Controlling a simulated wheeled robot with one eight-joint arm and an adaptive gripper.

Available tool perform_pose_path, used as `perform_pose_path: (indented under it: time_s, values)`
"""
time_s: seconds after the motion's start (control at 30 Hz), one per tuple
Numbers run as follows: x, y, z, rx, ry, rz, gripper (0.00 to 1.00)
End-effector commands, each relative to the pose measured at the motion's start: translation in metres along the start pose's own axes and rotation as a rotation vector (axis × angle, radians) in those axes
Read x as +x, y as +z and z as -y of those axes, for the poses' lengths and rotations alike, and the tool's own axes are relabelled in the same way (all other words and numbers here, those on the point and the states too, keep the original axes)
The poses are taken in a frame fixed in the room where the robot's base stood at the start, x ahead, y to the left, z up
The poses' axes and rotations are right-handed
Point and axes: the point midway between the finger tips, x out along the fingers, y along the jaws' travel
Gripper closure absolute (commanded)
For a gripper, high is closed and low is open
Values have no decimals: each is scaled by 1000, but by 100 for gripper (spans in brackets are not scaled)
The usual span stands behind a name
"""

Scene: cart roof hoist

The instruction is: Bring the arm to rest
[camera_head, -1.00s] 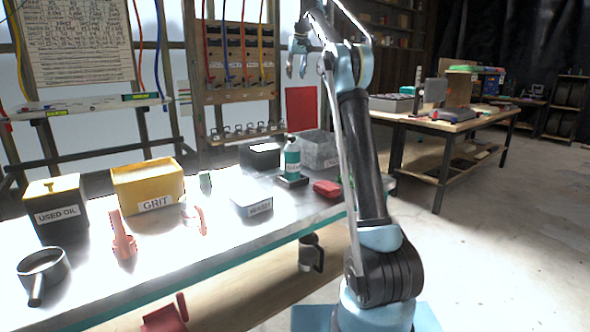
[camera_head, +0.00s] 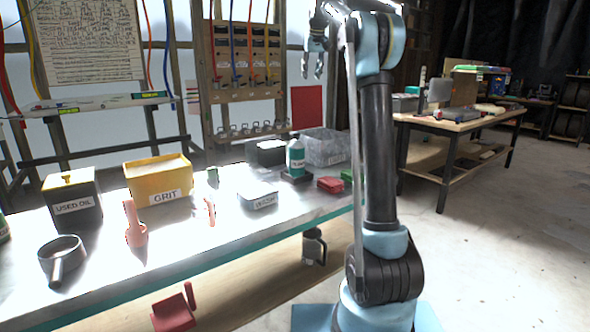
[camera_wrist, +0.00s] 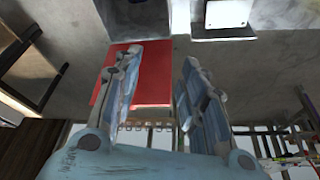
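My arm stands nearly upright at the right of the head view. My gripper (camera_head: 312,68) is at the top, left of the upper arm, with its fingers hanging down over the back of the bench. In the wrist view my gripper (camera_wrist: 160,65) has its two fingers spread apart with nothing between them. A red panel (camera_wrist: 150,82) shows behind the fingers there.
Below and left is a bench (camera_head: 215,250) with a used oil can (camera_head: 72,205), a grit box (camera_head: 160,180), a bottle (camera_head: 296,158) and a clear bin (camera_head: 325,148). A hose board (camera_head: 240,75) is behind. Right is a wooden table (camera_head: 460,122); the floor (camera_head: 500,250) is clear.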

Motion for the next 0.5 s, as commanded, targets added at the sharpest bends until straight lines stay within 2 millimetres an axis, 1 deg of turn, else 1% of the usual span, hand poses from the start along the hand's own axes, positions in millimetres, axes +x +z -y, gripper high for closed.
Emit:
perform_pose_path:
  time_s: [0.03,0.17,0.2,0.37,0.5]
  values:
    - [-3,15,-2,6,2,4,62]
    - [-9,52,-4,20,7,14,62]
    - [-10,64,-5,25,9,18,62]
    - [-12,114,-6,42,15,32,62]
    - [-10,160,-6,57,20,43,62]
